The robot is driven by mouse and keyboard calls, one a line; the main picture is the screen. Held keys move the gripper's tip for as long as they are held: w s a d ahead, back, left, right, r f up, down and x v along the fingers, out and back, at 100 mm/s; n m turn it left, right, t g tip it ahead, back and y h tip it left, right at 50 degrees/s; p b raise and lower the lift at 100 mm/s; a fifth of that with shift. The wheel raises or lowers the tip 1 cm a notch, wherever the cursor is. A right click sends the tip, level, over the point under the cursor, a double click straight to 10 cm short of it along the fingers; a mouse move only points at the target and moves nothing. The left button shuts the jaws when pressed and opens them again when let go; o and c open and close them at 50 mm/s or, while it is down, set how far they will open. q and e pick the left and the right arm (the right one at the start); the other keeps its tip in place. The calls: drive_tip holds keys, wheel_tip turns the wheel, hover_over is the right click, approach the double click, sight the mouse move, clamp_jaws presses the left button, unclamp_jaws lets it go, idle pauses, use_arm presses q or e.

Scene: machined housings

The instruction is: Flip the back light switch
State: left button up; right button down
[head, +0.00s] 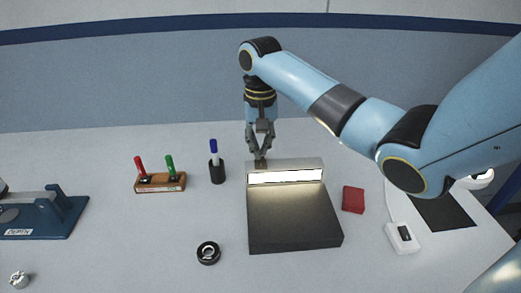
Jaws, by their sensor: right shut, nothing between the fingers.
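A light unit stands in the middle of the table, with a lit white bar (286,177) in its grey back housing and a dark flat plate (292,222) in front. My right gripper (261,157) points down at the back left end of this housing. Its fingers are shut and empty, with the tips at or just above the housing's top edge; I cannot tell whether they touch. Any switch at the back is hidden by the fingers or the housing. A white box with a dark rocker (404,233) lies at the right on a white cable. My left gripper is not in view.
A wooden block with red and green markers (160,183) and a black holder with a blue-capped marker (217,171) stand left of the light. A black ring (208,253) lies in front, a red block (353,199) to the right. A blue depth fixture (62,216) is far left.

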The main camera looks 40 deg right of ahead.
drive_tip(key=shift+f, duration=0.9)
drive_tip(key=shift+s+r, duration=0.1)
idle(0.3)
wheel_tip(320, 180, up, 7)
drive_tip(key=p, duration=0.8)
drive_tip(key=shift+p, duration=0.4)
drive_tip(key=shift+a, duration=0.1)
